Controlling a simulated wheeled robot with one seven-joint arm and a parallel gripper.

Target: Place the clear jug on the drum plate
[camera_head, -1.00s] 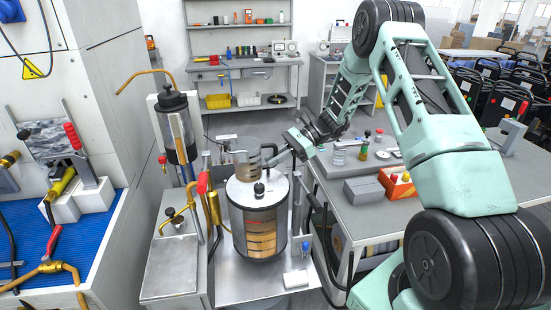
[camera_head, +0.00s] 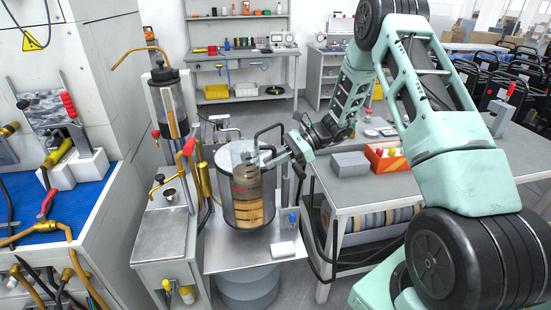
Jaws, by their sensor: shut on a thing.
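I cannot tell whether the jug's base touches the plate.
A tall dark-topped cylinder (camera_head: 169,105) with a copper pipe stands at the left, beside a red-handled lever (camera_head: 189,146). A grey bench (camera_head: 400,190) with a grey block (camera_head: 349,164) and orange bin (camera_head: 385,157) is at the right.

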